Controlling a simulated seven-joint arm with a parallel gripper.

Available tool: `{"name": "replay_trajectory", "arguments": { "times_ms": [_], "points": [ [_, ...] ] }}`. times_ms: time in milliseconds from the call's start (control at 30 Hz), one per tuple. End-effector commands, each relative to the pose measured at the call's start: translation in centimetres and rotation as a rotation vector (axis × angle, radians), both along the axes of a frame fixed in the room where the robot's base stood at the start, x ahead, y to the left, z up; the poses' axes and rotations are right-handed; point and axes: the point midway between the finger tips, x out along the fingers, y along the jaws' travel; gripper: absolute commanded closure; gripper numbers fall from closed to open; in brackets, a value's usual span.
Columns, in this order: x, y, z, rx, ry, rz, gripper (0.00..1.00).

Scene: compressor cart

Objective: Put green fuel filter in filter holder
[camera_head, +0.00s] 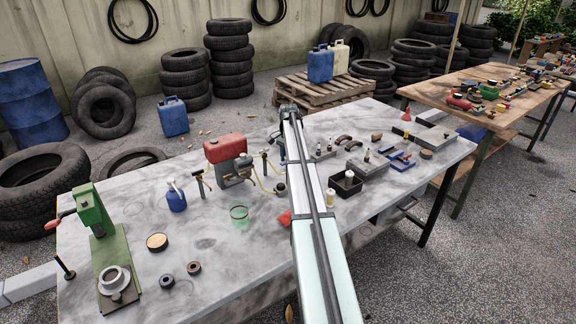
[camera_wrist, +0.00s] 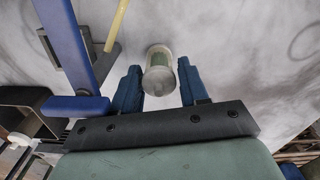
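In the wrist view a small upright cylinder with a pale rim and green inside, which looks like the green fuel filter (camera_wrist: 158,80), stands on the grey tabletop. My gripper (camera_wrist: 159,68) is open, with one blue finger on each side of it. A gap shows on both sides, so nothing is held. In the head view my arm hides the fingertips and this filter. I cannot tell for sure which part is the filter holder. Yellow hoses run between small stands (camera_head: 265,160) and the red-topped machine (camera_head: 226,150), close to my arm.
A blue bracket (camera_wrist: 75,55) and a dark box (camera_wrist: 25,105) lie left of the fingers in the wrist view. On the bench are a green press (camera_head: 98,220), a blue bottle (camera_head: 176,197), a green glass (camera_head: 239,214) and a black tray (camera_head: 357,187).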

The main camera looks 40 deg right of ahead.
Motion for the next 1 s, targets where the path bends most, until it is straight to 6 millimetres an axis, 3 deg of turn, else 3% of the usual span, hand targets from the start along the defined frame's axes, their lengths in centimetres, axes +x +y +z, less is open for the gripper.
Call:
{"name": "replay_trajectory", "arguments": {
  "times_ms": [467, 767, 1000],
  "points": [
    [0.0, 0.0, 0.0, 0.000, 0.000, 0.000, 1.00],
    [0.0, 0.0, 0.8, 0.000, 0.000, 0.000, 1.00],
    [0.1, 0.0, 4.9, -0.002, -0.002, 0.000, 1.00]
  ]
}}
